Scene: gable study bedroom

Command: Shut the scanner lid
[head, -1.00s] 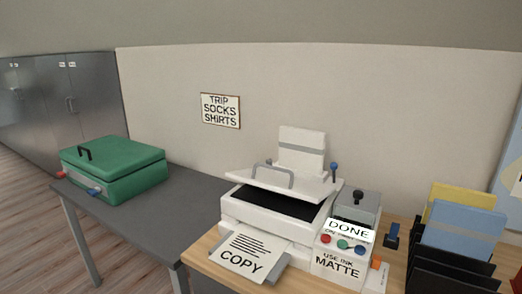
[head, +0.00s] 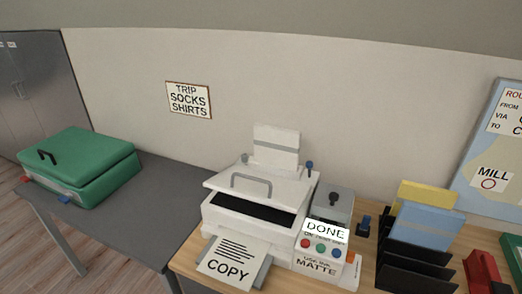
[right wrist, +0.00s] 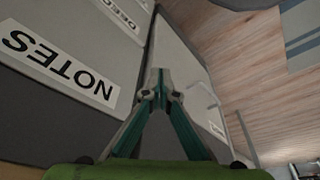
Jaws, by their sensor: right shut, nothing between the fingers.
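The white scanner (head: 225,221) stands on the wooden desk in the head view. Its lid (head: 262,191), with a grey handle on top, is raised at a low slant, and a dark gap (head: 250,212) shows beneath it. A printed COPY sheet (head: 232,256) lies on the tray at its front. The panel beside it reads DONE. My right gripper (right wrist: 158,78) shows only in the right wrist view, its green-sided fingers together and empty. No scanner part is recognisable there. My left gripper is in neither view.
A dark file rack (head: 415,262) with folders stands right of the scanner, with a red object (head: 482,271) beyond. A green case (head: 78,165) sits on the grey table. In the wrist view, a NOTES label (right wrist: 60,68) is on a grey surface near the fingers.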

